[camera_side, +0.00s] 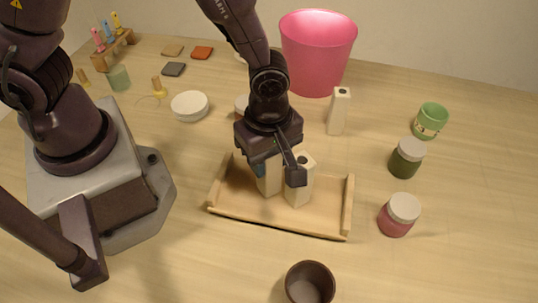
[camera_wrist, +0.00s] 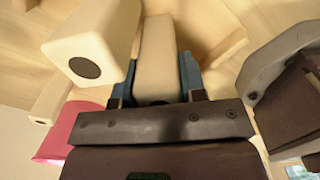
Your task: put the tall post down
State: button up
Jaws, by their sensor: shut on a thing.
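My gripper (camera_side: 277,172) is over the wooden tray (camera_side: 348,207) and shut on a pale post, taken as the tall post (camera_side: 267,184). In the wrist view, the tall post (camera_wrist: 156,48) is between the blue finger pads of my gripper (camera_wrist: 158,78). The held post looks upright, its lower end at or just above the tray floor; I cannot tell whether it touches. A second pale post (camera_side: 299,190) with a dark hole in its top stands upright in the tray, just right of the held one. It also shows close beside it in the wrist view (camera_wrist: 105,28).
A third pale post (camera_side: 337,115) stands behind the tray near a pink bucket (camera_side: 317,50). A pink jar (camera_side: 396,218), a green jar (camera_side: 406,160) and a green cup (camera_side: 431,118) stand at right. A brown cup (camera_side: 310,284) is in front. The tray's right part is clear.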

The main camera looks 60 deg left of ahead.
jog(key=shift+f, duration=0.15)
jog(key=o, duration=1)
jog(key=shift+o, duration=0.2)
notch_tip(320, 180, up, 12)
jog(key=shift+r, duration=0.25)
jog(key=s+a+r+m+t, duration=0.2)
jog(key=a+r+m, duration=0.4)
jog(key=m, duration=0.3)
jog(key=s+a+r+m+t, duration=0.3)
jog(key=s+a+r+m, duration=0.2)
jog(key=a+r+m, duration=0.2)
jog(key=shift+s+a+m+t, duration=0.15)
jog(key=shift+a+m+t, duration=0.15)
jog(key=shift+a+m, duration=0.75)
